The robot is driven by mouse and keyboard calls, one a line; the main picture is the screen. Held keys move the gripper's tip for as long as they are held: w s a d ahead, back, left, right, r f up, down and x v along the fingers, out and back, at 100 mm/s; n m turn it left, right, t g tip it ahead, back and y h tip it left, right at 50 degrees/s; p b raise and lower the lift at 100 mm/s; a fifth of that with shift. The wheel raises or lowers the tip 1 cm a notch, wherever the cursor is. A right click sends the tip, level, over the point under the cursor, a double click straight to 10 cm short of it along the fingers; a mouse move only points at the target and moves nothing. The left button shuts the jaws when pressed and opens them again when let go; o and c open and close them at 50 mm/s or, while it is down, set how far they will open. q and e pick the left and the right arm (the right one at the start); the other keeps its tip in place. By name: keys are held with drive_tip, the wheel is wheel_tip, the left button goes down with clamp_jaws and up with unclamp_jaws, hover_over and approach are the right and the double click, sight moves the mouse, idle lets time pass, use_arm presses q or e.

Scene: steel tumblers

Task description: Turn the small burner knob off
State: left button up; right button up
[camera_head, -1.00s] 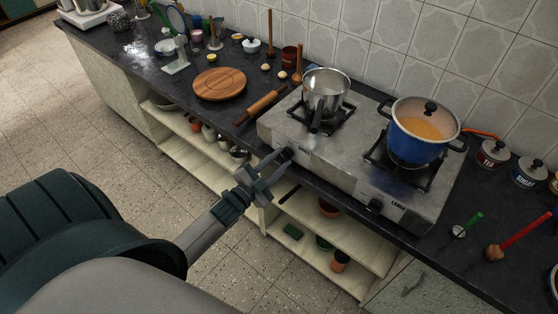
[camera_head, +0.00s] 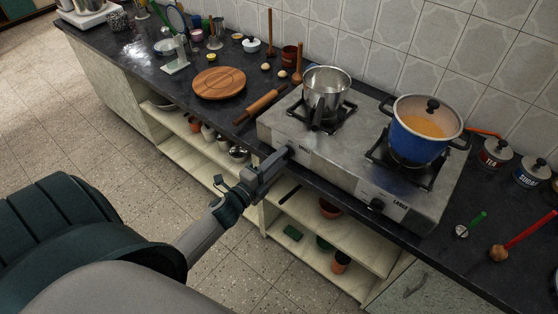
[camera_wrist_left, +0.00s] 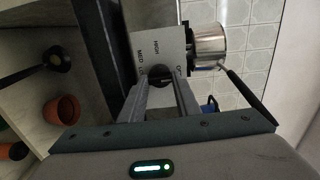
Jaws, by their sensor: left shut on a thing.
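The two-burner steel stove (camera_head: 340,157) stands on the dark counter. The dark small burner knob (camera_wrist_left: 158,72) is on its front panel, with HIGH, MED, LO and a partly hidden OFF marked around it in the left wrist view. My left gripper (camera_head: 279,160) reaches it from the front. In the left wrist view its fingers (camera_wrist_left: 160,84) are on either side of the knob, shut on it. They hide part of the knob, and its exact pointing direction is hard to tell. My right gripper is not in view.
A steel saucepan (camera_head: 325,94) stands on the small burner, its handle toward the front. A blue pot of orange food (camera_head: 416,146) stands on the large burner, above the large burner knob (camera_head: 376,205). A rolling pin (camera_head: 260,104) lies left of the stove. Open shelves (camera_head: 345,238) are below.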

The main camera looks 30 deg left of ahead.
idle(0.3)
use_arm(q)
drive_tip(key=o, duration=1)
drive_tip(key=shift+o, duration=0.2)
drive_tip(key=shift+s, duration=0.1)
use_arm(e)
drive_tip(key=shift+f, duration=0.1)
use_arm(q)
drive_tip(key=s+a+b, duration=0.1)
drive_tip(key=s+b, duration=0.4)
drive_tip(key=s, duration=1.2)
drive_tip(key=shift+a, duration=0.2)
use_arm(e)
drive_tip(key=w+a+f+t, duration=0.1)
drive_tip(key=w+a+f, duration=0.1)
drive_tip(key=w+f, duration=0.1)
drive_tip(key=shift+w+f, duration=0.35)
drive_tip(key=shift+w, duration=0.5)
